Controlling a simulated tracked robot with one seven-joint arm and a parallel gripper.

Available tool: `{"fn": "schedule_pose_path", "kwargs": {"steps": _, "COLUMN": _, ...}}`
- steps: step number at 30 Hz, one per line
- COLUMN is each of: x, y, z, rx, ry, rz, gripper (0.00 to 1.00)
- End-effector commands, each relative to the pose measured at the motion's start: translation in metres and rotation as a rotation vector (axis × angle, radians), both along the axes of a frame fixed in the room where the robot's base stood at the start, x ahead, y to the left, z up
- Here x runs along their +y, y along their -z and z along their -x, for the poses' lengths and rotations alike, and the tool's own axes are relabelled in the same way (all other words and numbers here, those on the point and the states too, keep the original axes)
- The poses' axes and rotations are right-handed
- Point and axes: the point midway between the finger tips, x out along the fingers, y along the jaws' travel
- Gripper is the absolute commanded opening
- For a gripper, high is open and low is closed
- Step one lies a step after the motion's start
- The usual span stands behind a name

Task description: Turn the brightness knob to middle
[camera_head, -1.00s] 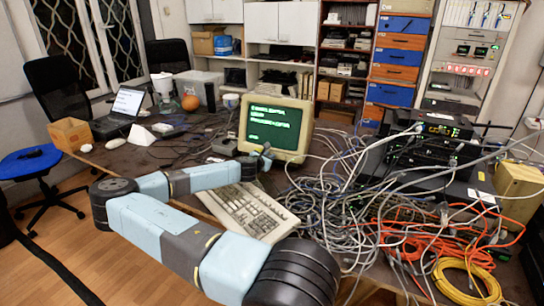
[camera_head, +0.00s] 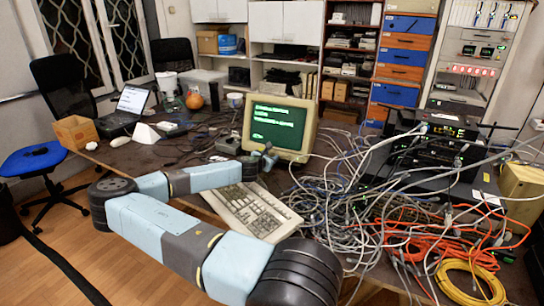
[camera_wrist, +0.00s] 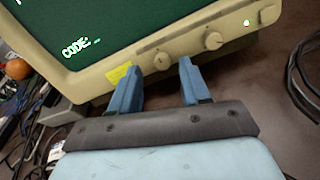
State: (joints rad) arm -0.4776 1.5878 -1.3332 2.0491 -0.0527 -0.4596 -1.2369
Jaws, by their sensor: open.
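The beige CRT monitor (camera_head: 312,133) with green text stands on the desk. In the wrist view its lower bezel (camera_wrist: 105,90) carries two round knobs, a left knob (camera_wrist: 162,61) and a right knob (camera_wrist: 213,41). A yellow label (camera_wrist: 120,75) is left of the left knob; its text is unreadable, so I cannot tell which knob is brightness. My gripper (camera_wrist: 159,66) is open and empty, its two blue fingers apart just below the bezel. The left knob appears between the fingertips, slightly beyond them; contact cannot be told. In the head view my gripper (camera_head: 262,161) is small at the monitor's lower left.
A green light (camera_wrist: 246,22) and a button (camera_wrist: 268,14) sit further right on the bezel. A keyboard (camera_head: 252,212) lies in front of the monitor. Tangled grey cables (camera_head: 350,215) cover the desk to the right, with orange and yellow cables (camera_head: 470,285) beyond.

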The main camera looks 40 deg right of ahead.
Motion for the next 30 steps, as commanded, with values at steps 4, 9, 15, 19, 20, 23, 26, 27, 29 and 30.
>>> {"fn": "schedule_pose_path", "kwargs": {"steps": 4, "x": 0.024, "y": -0.007, "z": 0.01, "rx": 0.001, "ry": -0.002, "rz": 0.0, "gripper": 0.46}}
{"fn": "schedule_pose_path", "kwargs": {"steps": 9, "x": 0.053, "y": -0.015, "z": 0.022, "rx": -0.001, "ry": -0.003, "rz": -0.001, "gripper": 0.46}}
{"fn": "schedule_pose_path", "kwargs": {"steps": 15, "x": 0.083, "y": -0.024, "z": 0.036, "rx": -0.001, "ry": -0.005, "rz": 0.0, "gripper": 0.46}}
{"fn": "schedule_pose_path", "kwargs": {"steps": 19, "x": 0.097, "y": -0.028, "z": 0.042, "rx": -0.001, "ry": -0.005, "rz": 0.0, "gripper": 0.46}}
{"fn": "schedule_pose_path", "kwargs": {"steps": 20, "x": 0.099, "y": -0.028, "z": 0.043, "rx": 0.0, "ry": -0.005, "rz": 0.0, "gripper": 0.46}}
{"fn": "schedule_pose_path", "kwargs": {"steps": 23, "x": 0.105, "y": -0.03, "z": 0.045, "rx": 0.0, "ry": -0.005, "rz": 0.0, "gripper": 0.46}}
{"fn": "schedule_pose_path", "kwargs": {"steps": 26, "x": 0.107, "y": -0.031, "z": 0.047, "rx": -0.001, "ry": -0.004, "rz": 0.0, "gripper": 0.46}}
{"fn": "schedule_pose_path", "kwargs": {"steps": 27, "x": 0.108, "y": -0.031, "z": 0.047, "rx": -0.001, "ry": -0.004, "rz": 0.0, "gripper": 0.46}}
{"fn": "schedule_pose_path", "kwargs": {"steps": 29, "x": 0.108, "y": -0.031, "z": 0.047, "rx": -0.001, "ry": -0.004, "rz": 0.0, "gripper": 0.46}}
{"fn": "schedule_pose_path", "kwargs": {"steps": 30, "x": 0.108, "y": -0.031, "z": 0.047, "rx": -0.001, "ry": -0.004, "rz": 0.0, "gripper": 0.46}}
